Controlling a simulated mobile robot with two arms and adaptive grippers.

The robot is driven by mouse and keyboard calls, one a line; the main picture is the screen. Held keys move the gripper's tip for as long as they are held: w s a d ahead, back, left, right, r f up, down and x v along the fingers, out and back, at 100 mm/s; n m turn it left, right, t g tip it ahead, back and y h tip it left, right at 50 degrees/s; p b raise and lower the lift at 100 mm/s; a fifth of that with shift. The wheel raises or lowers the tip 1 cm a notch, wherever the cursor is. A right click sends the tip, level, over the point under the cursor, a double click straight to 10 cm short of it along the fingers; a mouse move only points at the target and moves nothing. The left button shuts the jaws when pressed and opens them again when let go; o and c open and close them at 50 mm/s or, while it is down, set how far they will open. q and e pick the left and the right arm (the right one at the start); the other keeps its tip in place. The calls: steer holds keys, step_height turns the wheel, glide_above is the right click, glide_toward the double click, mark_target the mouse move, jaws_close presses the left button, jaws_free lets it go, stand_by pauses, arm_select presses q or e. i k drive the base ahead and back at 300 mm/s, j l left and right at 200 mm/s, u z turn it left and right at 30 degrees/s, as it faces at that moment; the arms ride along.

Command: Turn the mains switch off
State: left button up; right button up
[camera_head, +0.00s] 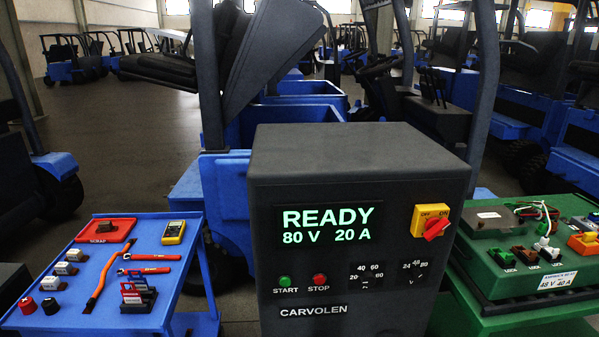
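The mains switch (434,228) is a red rotary handle on a yellow plate marked OFF at left and ON at right. It sits at the upper right of the front of the dark grey Carvolen charger (345,160). The handle slants up to the right, toward the ON mark. The charger's display (328,225) is lit green and reads READY, 80 V, 20 A. Neither of my grippers shows in the head view, so nothing is seen touching the switch.
Below the display are a green START button (285,282), a red STOP button (319,280) and two dials. A blue cart (190,222) with tools and a red scrap tray (106,230) stands left. A green cart (500,308) with a battery and connectors stands close right. Blue forklifts are behind.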

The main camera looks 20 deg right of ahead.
mark_target(433, 226)
steer(key=z, duration=1.3)
